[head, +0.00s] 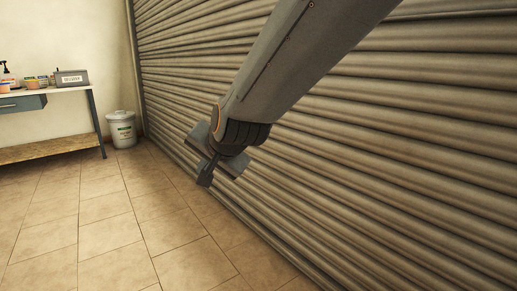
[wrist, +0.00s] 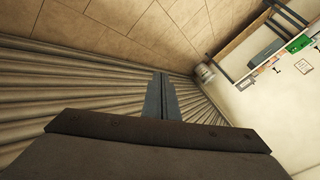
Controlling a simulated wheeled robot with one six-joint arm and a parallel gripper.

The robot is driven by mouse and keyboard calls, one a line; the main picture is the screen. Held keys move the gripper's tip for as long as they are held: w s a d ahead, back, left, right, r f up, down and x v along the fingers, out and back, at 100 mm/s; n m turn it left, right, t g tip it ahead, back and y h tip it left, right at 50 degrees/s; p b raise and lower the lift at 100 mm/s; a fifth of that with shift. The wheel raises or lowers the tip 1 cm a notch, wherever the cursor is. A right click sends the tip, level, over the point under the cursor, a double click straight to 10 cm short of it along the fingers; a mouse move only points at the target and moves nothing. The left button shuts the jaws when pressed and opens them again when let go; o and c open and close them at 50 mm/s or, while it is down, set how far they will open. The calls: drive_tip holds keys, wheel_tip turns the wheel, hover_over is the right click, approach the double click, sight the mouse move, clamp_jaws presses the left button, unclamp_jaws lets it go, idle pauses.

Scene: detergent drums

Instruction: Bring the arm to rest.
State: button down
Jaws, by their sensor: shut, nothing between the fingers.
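My gripper (head: 205,178) hangs at the end of my grey arm in the middle of the head view, in front of the roller shutter. In the wrist view its two fingers (wrist: 161,98) lie together, shut with nothing between them. A white lidded drum (head: 122,129) with a green label stands on the floor by the corner, well away from my gripper. The drum also shows in the wrist view (wrist: 205,73), small and tilted.
A ribbed roller shutter (head: 400,150) fills the right side, close to my arm. A workbench (head: 60,92) at the far left holds a grey box (head: 72,77), a bottle (head: 6,70) and small tubs. The tiled floor (head: 110,220) in front is clear.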

drive_tip(key=s+d+f+n+g+h, duration=0.1)
drive_tip(key=s+d+f+n+g, duration=0.25)
drive_tip(key=s, duration=0.65)
drive_tip(key=s+d+f+n+g+h, duration=0.1)
drive_tip(key=s+d+f+n+g, duration=0.2)
drive_tip(key=s, duration=0.7)
drive_tip(key=s+d+f+n+g+h, duration=0.2)
drive_tip(key=s+d+n, duration=0.25)
drive_tip(key=s, duration=0.55)
drive_tip(key=d+r+m+p, duration=0.2)
drive_tip(key=d+r+p, duration=0.5)
drive_tip(key=p, duration=0.5)
drive_tip(key=d+r+m+h+p, duration=0.1)
drive_tip(key=d+r+m+p, duration=0.1)
drive_tip(key=d+r+p, duration=0.5)
drive_tip(key=d+r+m+p, duration=0.3)
drive_tip(key=d+r+p, duration=0.4)
drive_tip(key=r+p, duration=0.7)
drive_tip(key=shift+s+d+r+h+p, duration=0.3)
drive_tip(key=shift+s+r+p, duration=0.1)
drive_tip(key=shift+p, duration=2.35)
